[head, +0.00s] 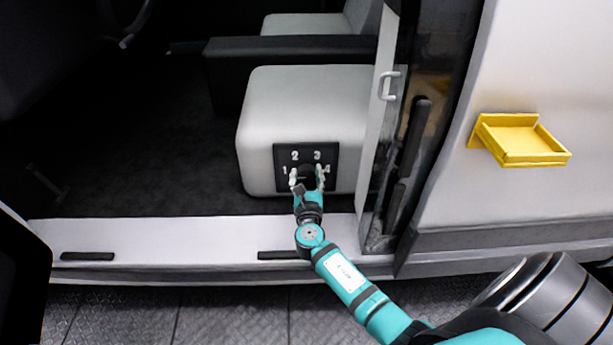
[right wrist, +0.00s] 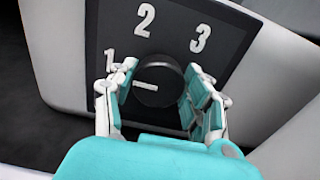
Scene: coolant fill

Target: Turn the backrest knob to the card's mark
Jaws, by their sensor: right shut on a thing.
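The black backrest knob (right wrist: 157,75) sits on a dark plate (right wrist: 190,33) with white numerals on the side of the light grey seat base. In the right wrist view its white pointer line lies toward the left, roughly toward the 1 and a little below it. The numerals 1, 2 and 3 show there; the head view shows 1 to 4 on the plate (head: 306,152). My right gripper (head: 308,178) is shut on the knob, one finger on each side, as the right wrist view (right wrist: 158,88) shows. No card is seen. My left gripper is not in view.
The grey seat (head: 305,105) stands inside a van's open doorway. The white sill (head: 170,245) runs below it. The door edge with a handle (head: 388,86) is close on the right. A yellow tray (head: 520,140) is fixed to the outer panel. Dark floor lies free to the left.

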